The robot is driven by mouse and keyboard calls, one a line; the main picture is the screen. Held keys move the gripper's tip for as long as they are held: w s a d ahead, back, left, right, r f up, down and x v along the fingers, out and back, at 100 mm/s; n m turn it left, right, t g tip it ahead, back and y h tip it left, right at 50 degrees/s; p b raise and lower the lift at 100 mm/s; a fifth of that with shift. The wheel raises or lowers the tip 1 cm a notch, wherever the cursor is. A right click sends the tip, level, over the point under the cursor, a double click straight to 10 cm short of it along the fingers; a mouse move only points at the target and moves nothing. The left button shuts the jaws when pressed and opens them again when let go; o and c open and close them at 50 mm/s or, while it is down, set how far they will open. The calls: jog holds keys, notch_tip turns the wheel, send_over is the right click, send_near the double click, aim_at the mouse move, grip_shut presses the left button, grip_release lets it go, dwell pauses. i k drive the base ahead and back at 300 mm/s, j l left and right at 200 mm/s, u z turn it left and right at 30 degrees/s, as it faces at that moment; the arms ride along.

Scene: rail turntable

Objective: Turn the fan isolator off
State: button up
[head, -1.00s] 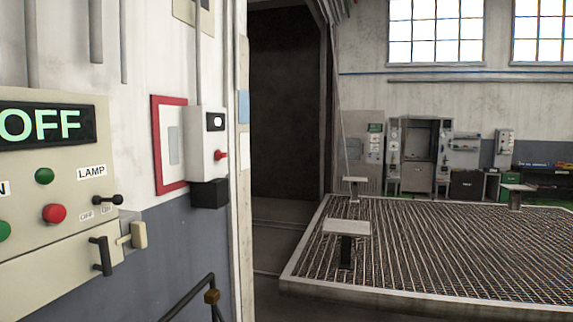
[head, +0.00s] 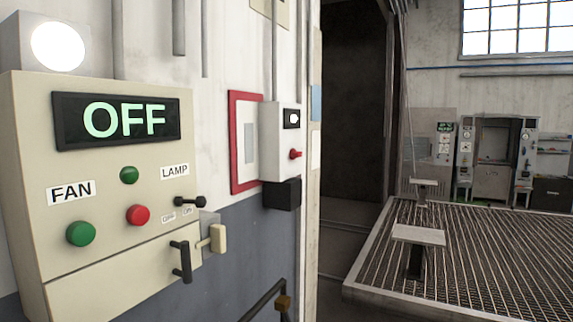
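A cream control panel (head: 100,245) on the left wall has a lit display (head: 117,119) reading OFF. A FAN label (head: 71,192) sits above a green button (head: 81,233). A second green button (head: 129,175) and a red button (head: 138,215) are to its right. A LAMP label (head: 174,171) is above a small black lever (head: 190,202) with small, hard-to-read labels below. A black handle (head: 183,262) is on the lower front. A cream lever (head: 217,238) juts from the right side. I cannot tell which one is the fan isolator. My gripper is not in view.
A grey box (head: 282,135) with a red knob (head: 295,154) is farther along the wall, beside a red frame (head: 233,145). A dark rail (head: 265,299) stands below. A grated platform (head: 470,250) is at right. Bare floor shows between wall and platform.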

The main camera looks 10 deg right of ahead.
aim_at(292, 154)
jog(key=i+l+z, duration=0.25)
jog(key=i+l, duration=1.1)
jog(key=i, duration=0.05)
